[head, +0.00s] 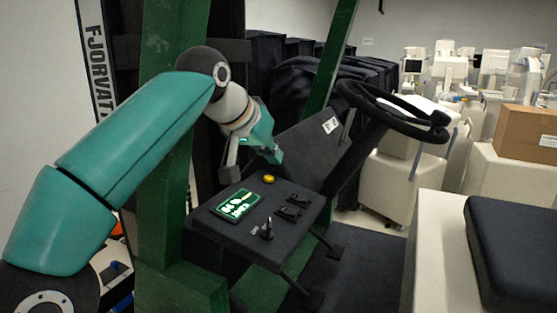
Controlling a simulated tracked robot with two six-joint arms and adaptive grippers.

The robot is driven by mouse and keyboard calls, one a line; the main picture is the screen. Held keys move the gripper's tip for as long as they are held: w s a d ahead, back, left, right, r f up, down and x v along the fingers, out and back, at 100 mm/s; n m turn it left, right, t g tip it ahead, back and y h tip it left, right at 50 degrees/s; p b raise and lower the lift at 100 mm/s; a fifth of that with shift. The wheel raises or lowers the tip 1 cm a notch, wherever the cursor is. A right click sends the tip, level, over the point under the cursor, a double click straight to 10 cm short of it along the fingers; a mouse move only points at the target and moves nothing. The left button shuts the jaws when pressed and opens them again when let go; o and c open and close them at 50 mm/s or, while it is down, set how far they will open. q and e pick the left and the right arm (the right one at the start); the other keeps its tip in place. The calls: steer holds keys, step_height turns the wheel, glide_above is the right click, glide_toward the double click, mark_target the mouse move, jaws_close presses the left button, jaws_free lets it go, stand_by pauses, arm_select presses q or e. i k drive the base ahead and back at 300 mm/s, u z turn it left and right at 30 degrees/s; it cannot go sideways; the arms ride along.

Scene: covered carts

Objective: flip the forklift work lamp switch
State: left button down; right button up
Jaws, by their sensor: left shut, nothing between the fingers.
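A dark control panel (222,228) of the forklift is in the middle of the head view. A small upright toggle switch (267,229) stands near its front edge, with a small pale label beside it. Whether this is the work lamp switch I cannot read. Two black levers or switches (291,206) sit at the panel's right side. My left gripper (276,156) is shut and empty, above the panel's back edge. It is apart from the toggle, behind and above it. My right gripper is not in view.
A yellow button (269,180) and a lit green display (237,204) are on the panel. A black steering wheel (392,110) is behind right. Green posts (162,170) stand at left, a dark seat (515,245) at right. Pale machines and a cardboard box (515,133) fill the back right.

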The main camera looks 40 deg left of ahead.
mark_target(295, 197)
steer(key=k, duration=1)
